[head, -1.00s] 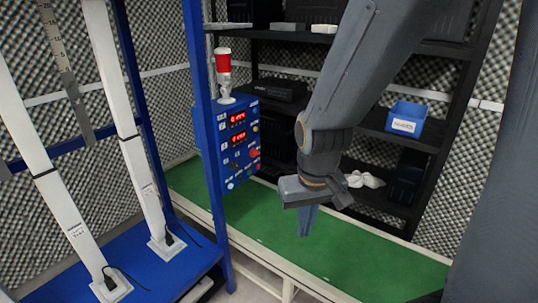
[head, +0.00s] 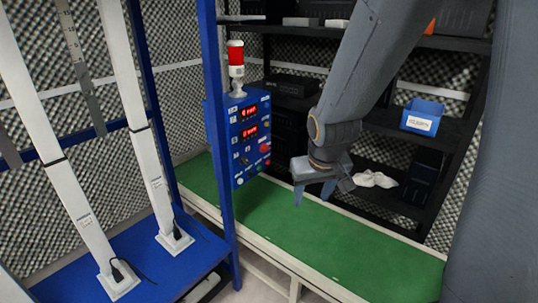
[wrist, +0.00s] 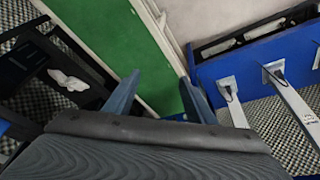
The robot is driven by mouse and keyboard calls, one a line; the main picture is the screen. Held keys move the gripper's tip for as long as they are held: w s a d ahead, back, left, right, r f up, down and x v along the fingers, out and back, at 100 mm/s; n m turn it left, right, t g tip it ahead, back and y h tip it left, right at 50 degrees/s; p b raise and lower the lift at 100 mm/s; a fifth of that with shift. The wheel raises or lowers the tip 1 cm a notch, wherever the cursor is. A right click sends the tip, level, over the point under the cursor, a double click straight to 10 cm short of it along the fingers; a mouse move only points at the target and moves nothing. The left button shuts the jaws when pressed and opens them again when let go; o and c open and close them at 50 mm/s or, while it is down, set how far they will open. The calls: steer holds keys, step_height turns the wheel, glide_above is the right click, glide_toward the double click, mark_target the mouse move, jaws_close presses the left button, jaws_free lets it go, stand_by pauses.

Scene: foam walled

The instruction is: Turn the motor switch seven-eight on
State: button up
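The blue control box (head: 247,137) stands at the end of the green bench, fixed by the blue post. Its face carries two red number displays, a red button (head: 265,147) and several small knobs and buttons. I cannot read which switch is seven-eight or how it is set. My gripper (head: 312,196) hangs over the green bench, right of the box and apart from it, pointing down. In the wrist view my gripper (wrist: 160,95) has its two fingers spread apart with nothing between them. The control box does not show clearly in the wrist view.
A red and white signal lamp (head: 236,68) stands on top of the box. The green bench (head: 330,240) is clear. A black shelf with a blue bin (head: 422,117) and white gloves (head: 375,179) stands behind. Tall white posts rise from a blue platform (head: 150,275) at left.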

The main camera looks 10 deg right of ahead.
steer(key=w+d+f+n+t+y+b, duration=0.1)
steer(key=w+f+t+b, duration=0.15)
steer(key=w, duration=0.65)
steer(key=w+d+f+t+b, duration=0.1)
steer(key=w+d+t+b, duration=0.15)
steer(key=w, duration=0.65)
steer(key=w+d+f+n+t+y+b, duration=0.1)
steer(key=w+t+b, duration=0.15)
steer(key=w, duration=0.65)
steer(key=n+t+y+b, duration=0.2)
steer(key=n+y+b, duration=0.4)
steer(key=y+b, duration=0.4)
glide_toward(268, 149)
steer(key=x, duration=0.8)
steer(key=shift+w+a, duration=0.25)
steer(key=shift+a, duration=0.1)
steer(key=c, duration=1.1)
